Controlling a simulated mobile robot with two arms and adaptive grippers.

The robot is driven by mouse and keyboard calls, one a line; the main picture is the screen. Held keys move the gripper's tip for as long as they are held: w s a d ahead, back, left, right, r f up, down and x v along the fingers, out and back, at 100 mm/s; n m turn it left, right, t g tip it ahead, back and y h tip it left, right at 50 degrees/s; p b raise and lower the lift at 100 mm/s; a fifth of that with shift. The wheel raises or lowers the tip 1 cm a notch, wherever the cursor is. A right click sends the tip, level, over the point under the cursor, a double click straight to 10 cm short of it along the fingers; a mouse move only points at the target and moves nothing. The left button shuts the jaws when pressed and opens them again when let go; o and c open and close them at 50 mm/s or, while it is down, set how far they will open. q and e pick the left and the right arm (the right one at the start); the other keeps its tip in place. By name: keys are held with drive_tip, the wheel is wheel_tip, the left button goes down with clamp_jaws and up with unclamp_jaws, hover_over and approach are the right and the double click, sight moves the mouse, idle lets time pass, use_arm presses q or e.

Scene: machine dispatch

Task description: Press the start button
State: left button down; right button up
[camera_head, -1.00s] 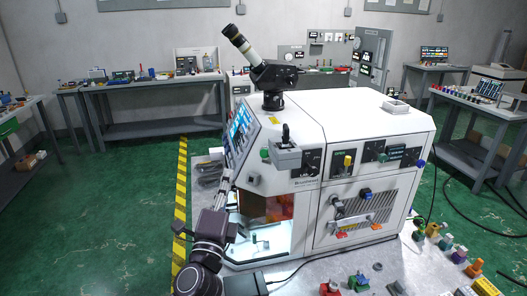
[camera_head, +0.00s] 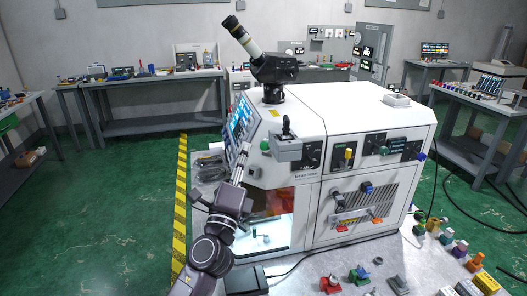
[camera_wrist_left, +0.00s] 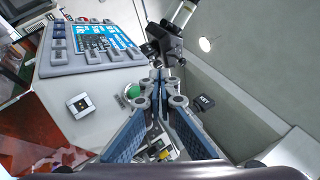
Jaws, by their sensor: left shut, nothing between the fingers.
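A white machine (camera_head: 370,115) stands on the bench, with a tilted screen panel (camera_head: 240,117) on its left side. A round green button (camera_head: 264,145) sits on its front near the panel. The green button also shows in the left wrist view (camera_wrist_left: 132,91), partly hidden behind my fingers. My left gripper (camera_head: 243,149) is shut and empty, its fingers pointing up beside the green button, a little to its left in the head view. In the wrist view the shut fingertips (camera_wrist_left: 158,76) are close to the button; I cannot tell whether they touch. My right gripper is not in view.
A black microscope-like device (camera_head: 270,70) stands on the machine. A square switch (camera_wrist_left: 80,105) is on the panel face. Several small coloured parts (camera_head: 360,275) lie on the bench in front.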

sight(265, 146)
use_arm(q)
drive_tip(key=w+d+b, duration=0.1)
drive_tip(key=w+d+f+b, duration=0.1)
drive_tip(key=w, duration=0.1)
drive_tip(key=w+d+f+b, duration=0.1)
drive_tip(key=b, duration=0.1)
drive_tip(key=shift+w, duration=0.4)
idle(1.1)
drive_tip(key=shift+w+d+f+b, duration=0.1)
drive_tip(key=shift+w+f+b, duration=0.05)
drive_tip(key=shift+w+b, duration=0.25)
